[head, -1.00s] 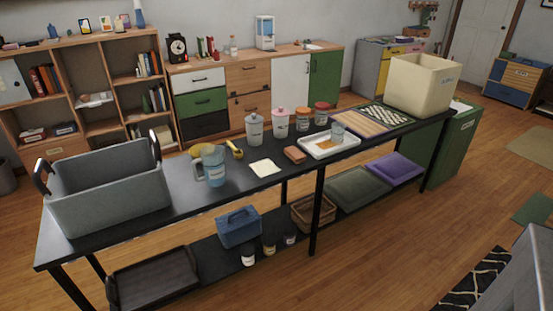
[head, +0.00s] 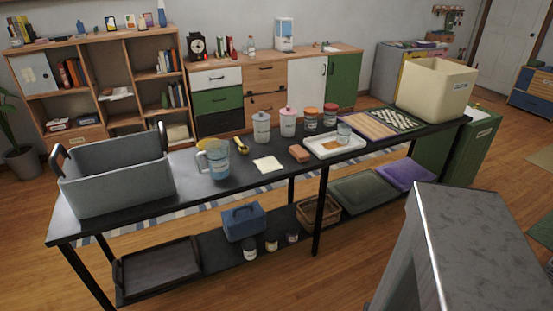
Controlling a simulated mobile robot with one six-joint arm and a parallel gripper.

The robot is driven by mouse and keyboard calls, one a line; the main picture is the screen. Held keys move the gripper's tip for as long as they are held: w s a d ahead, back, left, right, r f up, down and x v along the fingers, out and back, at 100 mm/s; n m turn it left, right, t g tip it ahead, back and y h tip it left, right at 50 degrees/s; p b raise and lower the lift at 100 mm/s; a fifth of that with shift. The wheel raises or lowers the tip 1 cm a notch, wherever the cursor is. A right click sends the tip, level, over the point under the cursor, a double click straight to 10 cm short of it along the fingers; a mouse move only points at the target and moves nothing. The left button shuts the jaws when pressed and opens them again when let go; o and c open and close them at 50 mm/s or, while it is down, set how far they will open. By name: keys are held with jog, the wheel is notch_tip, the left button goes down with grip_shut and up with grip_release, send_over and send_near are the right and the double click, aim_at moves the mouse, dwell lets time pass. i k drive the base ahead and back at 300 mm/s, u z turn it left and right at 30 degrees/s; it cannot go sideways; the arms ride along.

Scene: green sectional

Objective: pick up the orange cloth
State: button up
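A small orange patch (head: 331,144) lies in the white tray (head: 318,154) on the long black table; it may be the orange cloth, but it is too small to tell. A clear cup stands in the tray at its right. A brown block (head: 299,153) lies just left of the tray. My gripper is not in view.
The black table (head: 240,183) also holds a grey bin (head: 118,180), a blue pitcher (head: 216,160), a white cloth or paper (head: 268,164), several jars and a cream box (head: 436,90). A large grey metallic shape fills the lower right. Wooden floor shows in front.

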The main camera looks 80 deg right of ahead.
aim_at(296, 151)
jog(key=u, duration=0.55)
jog(key=k, duration=1.75)
jog(key=z, duration=0.75)
jog(key=i, duration=0.95)
jog(key=z, duration=0.05)
